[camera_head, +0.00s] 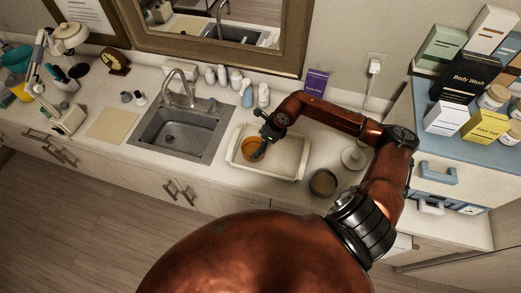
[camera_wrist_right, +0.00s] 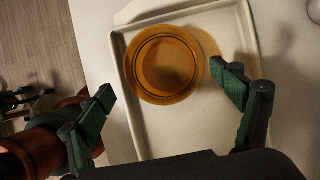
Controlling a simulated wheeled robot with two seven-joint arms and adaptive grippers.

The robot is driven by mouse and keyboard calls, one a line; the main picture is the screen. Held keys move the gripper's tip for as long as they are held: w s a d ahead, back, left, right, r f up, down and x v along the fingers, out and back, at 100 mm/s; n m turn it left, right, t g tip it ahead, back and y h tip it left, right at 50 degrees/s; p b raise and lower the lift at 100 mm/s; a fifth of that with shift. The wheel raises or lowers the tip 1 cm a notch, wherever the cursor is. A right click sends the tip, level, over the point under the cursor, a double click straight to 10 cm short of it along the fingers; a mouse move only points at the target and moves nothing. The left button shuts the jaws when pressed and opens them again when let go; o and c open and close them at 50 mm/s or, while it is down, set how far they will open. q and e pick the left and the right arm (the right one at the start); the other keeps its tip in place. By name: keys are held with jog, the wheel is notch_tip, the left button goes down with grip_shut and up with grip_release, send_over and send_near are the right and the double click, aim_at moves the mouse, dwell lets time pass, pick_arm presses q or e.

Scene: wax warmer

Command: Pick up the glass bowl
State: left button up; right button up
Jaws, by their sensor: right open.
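The glass bowl is amber and see-through. In the head view the bowl (camera_head: 249,148) sits at the left end of a cream tray (camera_head: 285,171) on the counter. My right gripper (camera_head: 262,147) hangs over the bowl's right side and hides part of it. In the right wrist view the bowl (camera_wrist_right: 165,65) lies ahead of the open fingers of my right gripper (camera_wrist_right: 168,92). One finger is to the left of the bowl and the other is by its right side. Nothing is held. My left gripper is not in view.
The sink (camera_head: 182,132) with its faucet lies left of the tray. A round dark-rimmed pot (camera_head: 323,183) stands right of the tray. Several bottles (camera_head: 247,95) and a purple box (camera_head: 316,82) stand behind it. The tray's right part looks empty.

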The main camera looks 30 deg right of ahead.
aim_at(251, 153)
jog(key=shift+s+d+f, duration=0.1)
jog(key=shift+d+f, duration=0.1)
jog(key=shift+f, duration=0.1)
jog(key=shift+p+x, duration=0.3)
jog(key=shift+x, duration=0.6)
jog(key=p+x, duration=0.1)
jog(key=x, duration=0.3)
jog(key=shift+d+f+p, duration=0.1)
jog(key=shift+p, duration=0.25)
jog(key=shift+w+f, duration=0.3)
jog(key=shift+f, duration=0.25)
jog(key=shift+c, duration=0.6)
jog(key=c, duration=1.1)
